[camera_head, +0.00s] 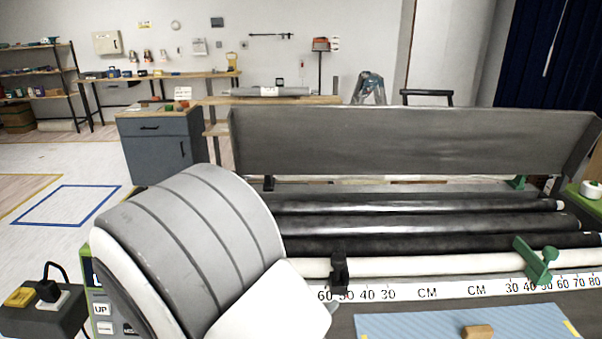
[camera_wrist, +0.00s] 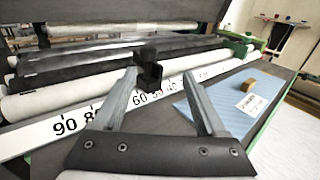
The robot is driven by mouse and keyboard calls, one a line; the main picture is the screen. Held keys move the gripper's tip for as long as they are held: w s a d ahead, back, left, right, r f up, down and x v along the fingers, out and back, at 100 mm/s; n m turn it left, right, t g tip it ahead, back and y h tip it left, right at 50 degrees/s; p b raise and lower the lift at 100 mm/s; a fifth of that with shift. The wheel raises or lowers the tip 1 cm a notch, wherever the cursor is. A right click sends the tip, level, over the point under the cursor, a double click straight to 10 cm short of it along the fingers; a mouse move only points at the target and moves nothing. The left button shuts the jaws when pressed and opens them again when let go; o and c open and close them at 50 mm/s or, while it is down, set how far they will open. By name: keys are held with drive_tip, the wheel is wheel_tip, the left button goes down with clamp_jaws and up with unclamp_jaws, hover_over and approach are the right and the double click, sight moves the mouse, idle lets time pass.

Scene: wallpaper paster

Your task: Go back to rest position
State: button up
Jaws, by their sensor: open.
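My gripper (camera_wrist: 162,95) shows in the wrist view with its two grey fingers spread apart and nothing between them. It hangs above the front of the wallpaper paster, over the white ruler strip (camera_wrist: 28,143). A black clamp (camera_wrist: 149,75) on the machine lies just beyond the fingertips; I cannot tell the exact gap. In the head view a large rounded grey and white arm link of mine (camera_head: 200,250) fills the lower left, and the gripper itself is not visible there. The paster's rollers (camera_head: 420,225) and raised grey cover (camera_head: 410,140) stand at the right.
A blue sheet (camera_head: 440,322) with a small wooden block (camera_head: 477,331) lies on the front table. A green clamp (camera_head: 537,262) sits at the ruler's right. A grey cabinet (camera_head: 160,145) stands behind on the left. Open floor (camera_head: 40,160) shows at far left.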

drive_tip(key=s+d+r+m+g+y+p, duration=0.1)
drive_tip(key=s+d+r+m+g+p, duration=0.2)
drive_tip(key=s+d+r+m+g, duration=0.4)
drive_tip(key=s+d+r+m+g+y+p, duration=0.1)
drive_tip(key=s+d+r+m+g+p, duration=0.2)
drive_tip(key=d+m+g, duration=0.45)
drive_tip(key=s+a+r+m+t+y+p, duration=0.1)
drive_tip(key=r+m+t+y+p, duration=0.1)
drive_tip(key=r+m, duration=0.5)
drive_tip(key=s+a+r+m+t+y+p, duration=0.1)
drive_tip(key=s+r+m+t+y+p, duration=0.1)
drive_tip(key=r+m+t+y, duration=0.2)
wheel_tip(320, 180, up, 3)
drive_tip(key=m+y, duration=0.2)
drive_tip(key=m, duration=0.1)
drive_tip(key=shift+s+a+y+p, duration=0.25)
drive_tip(key=shift+a+y+p, duration=0.05)
drive_tip(key=shift+y+p, duration=0.1)
